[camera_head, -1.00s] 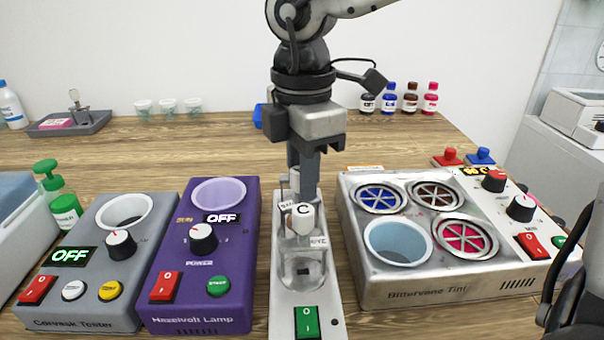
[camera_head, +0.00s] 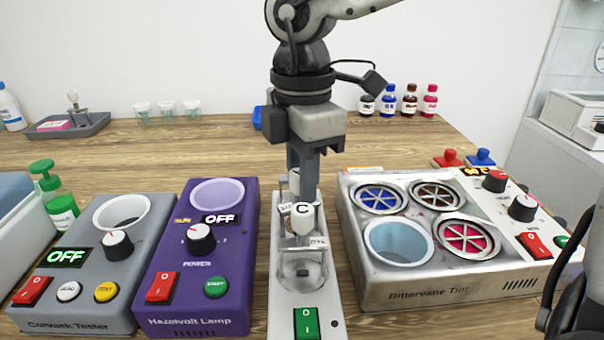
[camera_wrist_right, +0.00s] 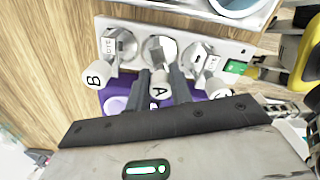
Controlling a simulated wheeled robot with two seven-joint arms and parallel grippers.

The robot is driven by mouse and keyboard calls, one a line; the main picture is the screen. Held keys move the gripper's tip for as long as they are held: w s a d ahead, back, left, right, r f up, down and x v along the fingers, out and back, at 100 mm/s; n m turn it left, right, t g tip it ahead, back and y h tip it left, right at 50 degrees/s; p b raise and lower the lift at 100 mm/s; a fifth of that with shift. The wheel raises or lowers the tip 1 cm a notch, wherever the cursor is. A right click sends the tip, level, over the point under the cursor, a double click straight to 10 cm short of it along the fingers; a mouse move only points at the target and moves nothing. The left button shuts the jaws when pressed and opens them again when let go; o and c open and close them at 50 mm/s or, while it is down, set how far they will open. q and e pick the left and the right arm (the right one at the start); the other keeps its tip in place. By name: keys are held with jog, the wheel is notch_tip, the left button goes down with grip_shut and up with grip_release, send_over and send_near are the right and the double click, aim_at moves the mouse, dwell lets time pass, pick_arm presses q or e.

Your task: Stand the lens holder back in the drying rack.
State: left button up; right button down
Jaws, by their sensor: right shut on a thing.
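My right gripper (camera_head: 304,190) points straight down over a narrow white unit (camera_head: 284,312) with a row of round glass wells. In the right wrist view its fingers (camera_wrist_right: 163,82) are shut on a white knob marked A (camera_wrist_right: 160,90), with a small grey part (camera_wrist_right: 156,52) beyond it over the middle well. A knob marked B (camera_wrist_right: 97,76) and one marked C (camera_wrist_right: 212,90) stand at the wells on either side. The C knob (camera_head: 303,216) is nearest in the head view and partly hides the fingers. I cannot tell which part is the drying rack. My left gripper is not in view.
A purple lamp unit (camera_head: 190,282) and a grey tester (camera_head: 80,302) stand close on the left. A large metal tint unit (camera_head: 372,292) stands on the right. Bare wood lies behind the units.

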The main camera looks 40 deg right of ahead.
jog(key=shift+f, duration=0.15)
jog(key=c, duration=0.8)
grip_release()
jog(key=shift+c, duration=0.2)
jog(key=shift+r+p, duration=1.35)
jog(key=shift+r, duration=1.75)
